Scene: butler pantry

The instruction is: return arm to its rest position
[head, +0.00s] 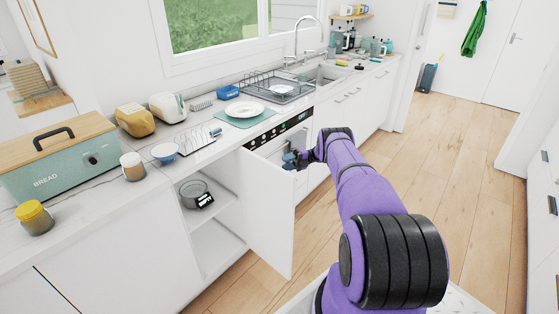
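My purple arm reaches forward from the lower right of the head view. My gripper (293,160) is at its far end, beside the top of an open white cabinet door (268,215) and in front of the counter. The fingers are small and dark at this distance. I cannot tell whether they are open or shut, or whether they touch the door. A small blue-grey shape shows at the fingertips, and I cannot tell what it is.
The cabinet door stands out into the room, with a kitchen scale (197,194) on the shelf behind it. The counter holds a bread box (62,160), a white plate (244,109) and a dish rack (275,88). The wooden floor (440,165) to the right is clear.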

